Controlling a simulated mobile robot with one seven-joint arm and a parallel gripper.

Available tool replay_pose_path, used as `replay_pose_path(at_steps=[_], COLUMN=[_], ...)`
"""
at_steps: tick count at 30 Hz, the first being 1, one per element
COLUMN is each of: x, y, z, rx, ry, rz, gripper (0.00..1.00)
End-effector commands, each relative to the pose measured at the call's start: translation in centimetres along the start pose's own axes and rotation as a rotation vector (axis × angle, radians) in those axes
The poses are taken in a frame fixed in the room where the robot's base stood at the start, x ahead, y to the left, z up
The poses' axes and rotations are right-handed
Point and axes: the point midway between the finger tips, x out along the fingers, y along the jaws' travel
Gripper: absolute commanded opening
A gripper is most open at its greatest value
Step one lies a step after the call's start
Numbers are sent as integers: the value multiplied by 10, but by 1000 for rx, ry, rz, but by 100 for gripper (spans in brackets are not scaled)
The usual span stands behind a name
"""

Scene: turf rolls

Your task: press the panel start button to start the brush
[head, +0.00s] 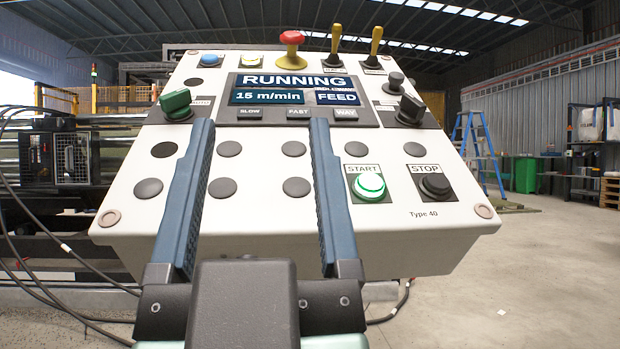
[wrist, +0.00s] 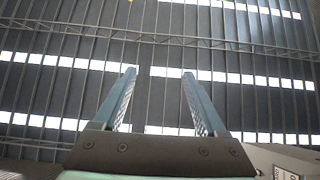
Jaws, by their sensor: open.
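The control panel (head: 330,232) is a white sloped box facing me in the head view. Its START button (head: 369,187) is a pale round button with a lit green ring, at the lower right of the panel. My gripper (head: 261,122) is open and empty. Its two blue fingers reach up in front of the panel, and the right finger is just left of START, not over it. I cannot tell whether the fingers touch the panel. The screen (head: 293,88) reads RUNNING, 15 m/min and FEED. The wrist view shows the open fingers (wrist: 160,73) against the roof.
A black STOP button (head: 435,186) sits right of START. A red mushroom button (head: 291,40), two yellow toggles (head: 336,38) and a green knob (head: 175,102) stand up from the panel. Machinery and cables are at left. Open floor (head: 540,270) lies at right, with a blue ladder (head: 475,150) behind.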

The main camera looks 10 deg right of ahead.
Motion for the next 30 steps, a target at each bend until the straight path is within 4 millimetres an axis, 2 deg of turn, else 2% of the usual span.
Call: replay_pose_path(at_steps=[1,9,12,30], x=[0,0,0,0], y=[0,0,0,0], z=[0,0,0,0], rx=[0,0,0,0], ry=[0,0,0,0], rz=[0,0,0,0], gripper=[63,14,0,0])
